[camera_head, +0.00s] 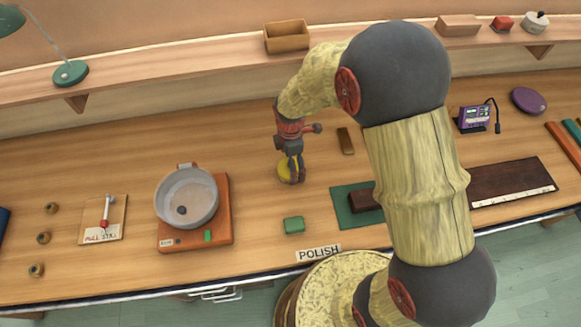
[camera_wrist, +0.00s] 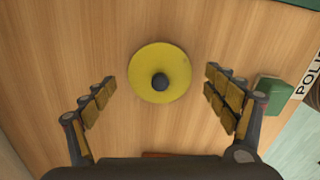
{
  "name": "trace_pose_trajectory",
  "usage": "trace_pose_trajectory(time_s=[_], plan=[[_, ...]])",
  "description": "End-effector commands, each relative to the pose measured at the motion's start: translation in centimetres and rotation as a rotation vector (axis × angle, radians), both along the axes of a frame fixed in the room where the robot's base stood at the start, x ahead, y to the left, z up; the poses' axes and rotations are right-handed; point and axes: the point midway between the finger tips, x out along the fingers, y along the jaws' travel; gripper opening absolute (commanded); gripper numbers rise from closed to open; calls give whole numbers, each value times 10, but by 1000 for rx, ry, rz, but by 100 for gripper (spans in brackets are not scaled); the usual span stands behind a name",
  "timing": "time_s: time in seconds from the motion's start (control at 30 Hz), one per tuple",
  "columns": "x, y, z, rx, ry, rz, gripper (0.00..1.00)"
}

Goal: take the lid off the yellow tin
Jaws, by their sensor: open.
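The yellow tin (camera_wrist: 145,85) stands on the wooden table, seen from above in the wrist view as a round yellow lid with a dark knob (camera_wrist: 160,82) at its middle. In the head view only part of the yellow tin (camera_head: 284,172) shows below my gripper (camera_head: 291,170), which hides the rest. In the wrist view my gripper (camera_wrist: 163,98) is open, with one finger on each side of the lid and apart from it. The fingers hold nothing. How high they are above the lid is hard to tell.
A green block (camera_head: 293,225) lies in front of the tin. A pan (camera_head: 186,197) on an orange scale-like base (camera_head: 222,216) stands to the left. A small brown block (camera_head: 345,141) and a green mat (camera_head: 344,209) are to the right. Bare table surrounds the tin.

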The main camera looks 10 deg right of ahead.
Motion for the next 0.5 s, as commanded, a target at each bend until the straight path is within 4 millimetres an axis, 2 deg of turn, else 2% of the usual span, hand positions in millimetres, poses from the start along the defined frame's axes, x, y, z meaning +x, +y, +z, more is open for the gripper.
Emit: trace_pose_trajectory(time_s=[0.1, 0.5], plan=[[0, 0, 1, 0, -1, 0, 85], [0, 0, 1, 0, -1, 0, 62]])
